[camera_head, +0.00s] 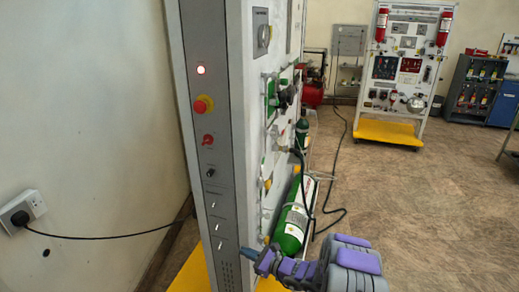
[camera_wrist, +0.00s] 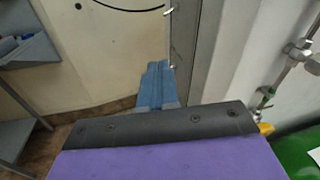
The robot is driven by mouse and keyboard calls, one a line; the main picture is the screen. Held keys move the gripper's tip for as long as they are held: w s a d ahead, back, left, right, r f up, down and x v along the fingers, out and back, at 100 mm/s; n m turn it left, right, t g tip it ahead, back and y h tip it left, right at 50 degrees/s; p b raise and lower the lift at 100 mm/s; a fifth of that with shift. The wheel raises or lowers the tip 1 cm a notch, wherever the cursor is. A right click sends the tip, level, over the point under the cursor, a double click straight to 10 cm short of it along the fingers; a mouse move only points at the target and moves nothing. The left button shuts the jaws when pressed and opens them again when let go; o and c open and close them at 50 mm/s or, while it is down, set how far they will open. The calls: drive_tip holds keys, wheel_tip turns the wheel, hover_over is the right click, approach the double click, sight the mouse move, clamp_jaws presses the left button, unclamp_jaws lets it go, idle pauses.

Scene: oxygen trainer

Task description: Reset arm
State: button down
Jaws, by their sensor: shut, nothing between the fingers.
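My arm, purple and grey, enters the head view at the bottom right. My gripper (camera_head: 248,253) points left, close to the lower part of the trainer's grey control panel (camera_head: 230,160). I cannot tell whether it touches the panel. In the wrist view the blue fingers of my gripper (camera_wrist: 155,72) are together with nothing between them.
A black cable (camera_head: 105,237) runs from the wall socket (camera_head: 22,211) to the trainer. Another trainer board (camera_head: 411,65) stands at the back. The floor (camera_head: 430,210) on the right is clear.

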drive_tip(key=s+a+r+n+g+y, duration=0.2)
drive_tip(key=s+a+r+n+g, duration=0.35)
drive_tip(key=r, duration=0.45)
drive_tip(key=s+r+n+g+h, duration=0.25)
drive_tip(key=s+r+n, duration=0.3)
drive_tip(key=s, duration=0.45)
drive_tip(key=s+r+n+g+h, duration=0.1)
drive_tip(key=s+r+n+g, duration=0.4)
drive_tip(key=s, duration=0.4)
drive_tip(key=s+d+r+n+t+h, duration=0.2)
drive_tip(key=s+d+n+h, duration=0.4)
drive_tip(key=s+d+h, duration=0.7)
drive_tip(key=s+d+r, duration=0.1)
drive_tip(key=s+d, duration=0.9)
drive_tip(key=s, duration=0.1)
drive_tip(key=shift+d+r, duration=0.2)
drive_tip(key=shift+d, duration=0.2)
drive_tip(key=c, duration=1.8)
unclamp_jaws()
drive_tip(key=shift+h, duration=0.25)
